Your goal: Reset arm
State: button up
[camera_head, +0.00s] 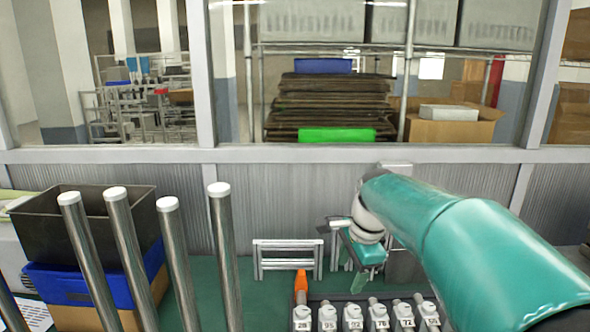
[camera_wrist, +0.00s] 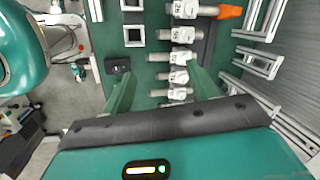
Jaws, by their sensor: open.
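My gripper (camera_head: 352,262) hangs at the end of my teal arm in the head view, above the far side of a row of numbered white blocks (camera_head: 353,317). In the wrist view my gripper (camera_wrist: 160,73) has its two green fingers spread apart with nothing held between them. The row of white blocks (camera_wrist: 181,58) on metal cylinders runs below and between the fingers, apparently at a distance. An orange-tipped piece (camera_head: 301,285) stands at the left end of the row; it also shows in the wrist view (camera_wrist: 229,12).
Several tall metal posts (camera_head: 128,250) with white caps stand at the left. A black crate (camera_head: 95,222) rests on a blue bin (camera_head: 88,284) behind them. A small metal frame (camera_head: 288,258) stands at the back of the green surface, before a ribbed wall and windows.

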jog(key=s+d+f+n+t, duration=0.1)
jog(key=s+d+n, duration=0.1)
jog(key=s+n, duration=0.5)
jog(key=s+d+f+n+t+h, duration=0.1)
jog(key=s+n, duration=0.7)
jog(key=s, duration=0.9)
jog(key=shift+d+t+h, duration=0.3)
jog(key=shift+d+t, duration=0.05)
jog(key=shift+t, duration=0.45)
